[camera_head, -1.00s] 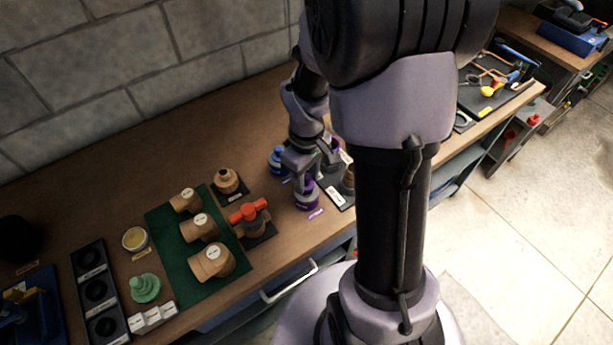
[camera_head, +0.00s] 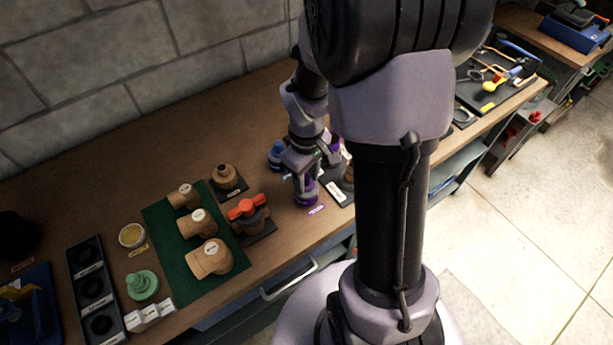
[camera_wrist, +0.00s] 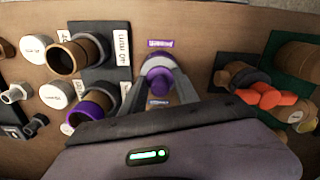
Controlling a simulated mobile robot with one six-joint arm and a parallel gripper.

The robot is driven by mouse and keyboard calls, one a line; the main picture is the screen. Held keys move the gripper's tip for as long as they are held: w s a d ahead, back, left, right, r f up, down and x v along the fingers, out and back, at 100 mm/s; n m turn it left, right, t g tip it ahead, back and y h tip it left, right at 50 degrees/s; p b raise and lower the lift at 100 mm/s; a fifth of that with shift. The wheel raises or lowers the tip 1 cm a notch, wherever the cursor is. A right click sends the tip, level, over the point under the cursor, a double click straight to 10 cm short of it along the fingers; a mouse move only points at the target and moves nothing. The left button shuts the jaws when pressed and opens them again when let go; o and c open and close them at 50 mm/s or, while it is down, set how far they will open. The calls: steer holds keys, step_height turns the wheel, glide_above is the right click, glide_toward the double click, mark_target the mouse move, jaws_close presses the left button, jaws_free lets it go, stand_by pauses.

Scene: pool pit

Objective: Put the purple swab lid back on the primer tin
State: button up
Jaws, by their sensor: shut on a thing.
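My gripper (camera_wrist: 160,88) points down at the bench, with its two fingers closed around the purple swab lid (camera_wrist: 158,79). In the head view my gripper (camera_head: 305,186) stands at the bench's front edge, with purple (camera_head: 307,199) showing between and below the fingers. The primer tin is not clearly distinguishable from the lid; it appears to be directly below, mostly hidden by the lid and fingers. I cannot tell whether lid and tin touch or how well they are seated. A purple label (camera_wrist: 160,43) lies on the bench in front of them.
A blue-capped tin (camera_head: 276,154) stands close behind my gripper. A brown pipe piece with a purple band (camera_wrist: 90,107) lies to one side in the wrist view. An orange-handled valve (camera_head: 248,212) and a green mat (camera_head: 165,235) with brown fittings are left in the head view.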

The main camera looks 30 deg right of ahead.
steer(key=shift+f, duration=0.15)
stand_by(0.3)
steer(key=o, duration=1.5)
step_height(320, 180, up, 8)
steer(key=p, duration=0.7)
